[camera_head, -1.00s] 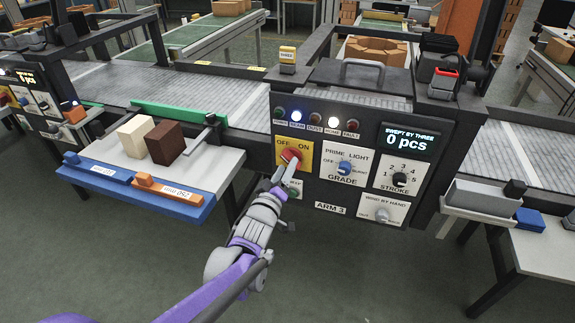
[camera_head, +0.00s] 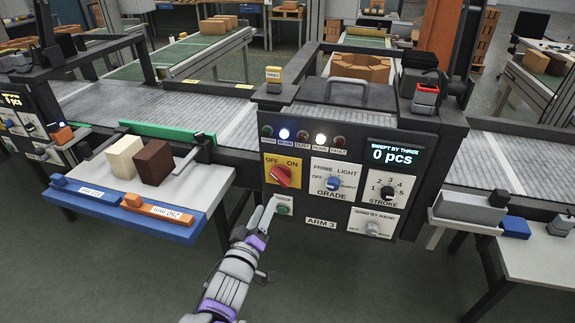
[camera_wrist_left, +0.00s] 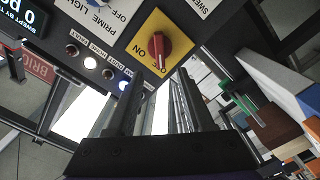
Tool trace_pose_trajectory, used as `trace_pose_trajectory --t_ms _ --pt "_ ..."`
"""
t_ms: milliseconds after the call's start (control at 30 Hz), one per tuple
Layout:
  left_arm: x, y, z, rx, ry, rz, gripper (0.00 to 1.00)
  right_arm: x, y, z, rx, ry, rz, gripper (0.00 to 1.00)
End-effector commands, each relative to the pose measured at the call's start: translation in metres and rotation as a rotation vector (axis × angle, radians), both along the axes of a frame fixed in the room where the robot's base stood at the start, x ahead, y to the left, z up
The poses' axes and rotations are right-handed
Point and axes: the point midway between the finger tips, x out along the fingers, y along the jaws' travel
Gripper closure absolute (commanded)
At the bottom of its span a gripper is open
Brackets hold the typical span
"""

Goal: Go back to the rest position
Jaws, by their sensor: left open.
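My left gripper (camera_head: 266,212) is in front of the ARM 3 panel, below the red rotary switch and beside the green button (camera_head: 283,210). It is open and holds nothing; its two dark fingers (camera_wrist_left: 158,90) show in the left wrist view. The red switch (camera_head: 282,176) on its yellow OFF/ON plate is apart from the fingers, and it also shows in the left wrist view (camera_wrist_left: 150,46). My right gripper is in neither view.
The panel (camera_head: 300,222) stands close, with a GRADE knob (camera_head: 333,184), a STROKE knob (camera_head: 387,192) and a hand-wind knob (camera_head: 373,228). A side table (camera_head: 205,190) at left bears a cream block (camera_head: 124,158) and a brown block (camera_head: 154,163). Open floor lies below the panel.

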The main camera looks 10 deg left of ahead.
Motion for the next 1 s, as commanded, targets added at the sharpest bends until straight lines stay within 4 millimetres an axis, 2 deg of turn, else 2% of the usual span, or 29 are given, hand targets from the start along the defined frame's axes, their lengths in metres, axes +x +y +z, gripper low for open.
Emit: trace_pose_trajectory --t_ms 167,267,367,500,600,800,833,900,1000 --pt "-0.006 0.003 -0.006 0.038 0.049 0.017 0.47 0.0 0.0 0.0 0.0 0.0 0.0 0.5" --pt "-0.025 0.01 -0.022 0.134 0.18 0.045 0.47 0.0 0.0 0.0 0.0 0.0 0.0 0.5" --pt "-0.063 0.015 -0.052 0.283 0.394 0.042 0.47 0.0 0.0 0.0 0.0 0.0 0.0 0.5" --pt "-0.128 0.015 -0.092 0.472 0.684 -0.055 0.47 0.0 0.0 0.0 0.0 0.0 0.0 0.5" --pt "-0.172 0.01 -0.114 0.573 0.841 -0.162 0.47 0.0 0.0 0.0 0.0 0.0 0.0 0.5" --pt "-0.256 -0.004 -0.143 0.716 1.07 -0.421 0.47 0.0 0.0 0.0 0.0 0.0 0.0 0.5" --pt "-0.265 -0.006 -0.141 0.73 1.089 -0.452 0.47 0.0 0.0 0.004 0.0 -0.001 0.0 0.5" --pt "-0.259 -0.005 -0.115 0.729 1.073 -0.436 0.47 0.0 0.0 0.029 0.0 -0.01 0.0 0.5" --pt "-0.257 -0.005 -0.09 0.729 1.064 -0.431 0.47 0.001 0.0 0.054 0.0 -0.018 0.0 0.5"
